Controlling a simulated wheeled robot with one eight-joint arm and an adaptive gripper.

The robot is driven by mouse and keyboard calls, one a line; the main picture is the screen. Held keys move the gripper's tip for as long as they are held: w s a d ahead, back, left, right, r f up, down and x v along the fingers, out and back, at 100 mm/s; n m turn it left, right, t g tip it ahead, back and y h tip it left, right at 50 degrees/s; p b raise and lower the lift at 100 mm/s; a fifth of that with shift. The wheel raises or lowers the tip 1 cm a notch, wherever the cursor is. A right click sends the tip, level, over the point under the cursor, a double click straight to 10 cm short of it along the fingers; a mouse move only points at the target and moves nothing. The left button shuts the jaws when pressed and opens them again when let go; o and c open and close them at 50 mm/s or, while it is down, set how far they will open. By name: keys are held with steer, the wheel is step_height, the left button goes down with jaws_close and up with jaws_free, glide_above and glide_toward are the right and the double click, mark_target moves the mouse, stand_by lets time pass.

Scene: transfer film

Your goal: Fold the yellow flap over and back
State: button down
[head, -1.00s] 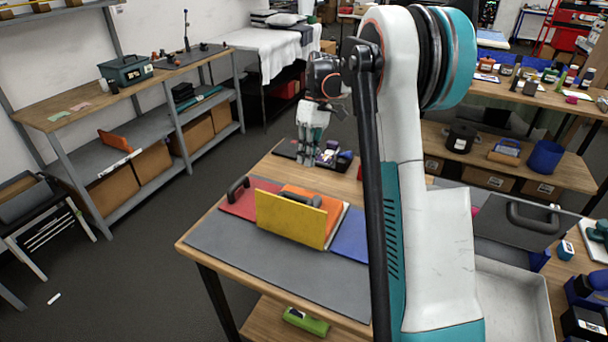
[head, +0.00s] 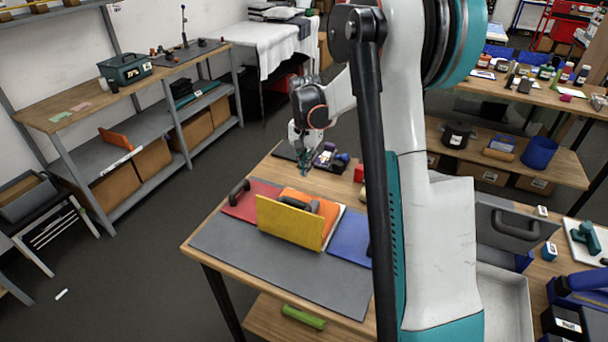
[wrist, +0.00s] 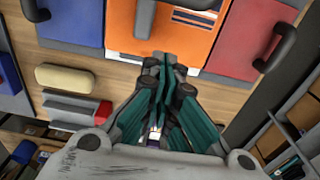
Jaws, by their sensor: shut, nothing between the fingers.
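The yellow flap (head: 290,222) stands raised on edge across the front of the orange panel (head: 322,205) on the table. A dark handle (head: 299,204) shows just behind the flap's top edge; a dark handle (wrist: 145,18) also shows at the orange panel in the wrist view. I cannot make out the flap itself in the wrist view. My gripper (head: 305,172) is behind the panels, above the table's far side, apart from the flap. In the wrist view my gripper (wrist: 170,62) is shut and empty, its tips overlapping the orange panel's near edge in the picture.
A red panel (head: 262,200) with a handle lies left of the orange one and a blue panel (head: 350,240) lies right. A grey mat (head: 255,255) covers the table's front. A small dark tray (head: 330,158) and a red block (head: 359,172) sit at the back.

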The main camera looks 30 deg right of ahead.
step_height(320, 180, down, 9)
steer(key=shift+w+d+f+b, duration=0.1)
steer(key=shift+d+b, duration=0.05)
steer(key=shift+b, duration=0.5)
steer(key=a, duration=0.1)
steer(key=s+a+r, duration=0.1)
steer(key=s+a, duration=0.1)
steer(key=shift+r, duration=0.3)
steer(key=shift+s+a, duration=0.1)
steer(key=shift+a, duration=0.1)
steer(key=shift+s+a+r+t+h, duration=0.5)
steer(key=shift+a+r+h, duration=0.1)
steer(key=shift+a, duration=0.05)
step_height(320, 180, up, 12)
steer(key=s+a, duration=0.1)
steer(key=shift+a, duration=0.4)
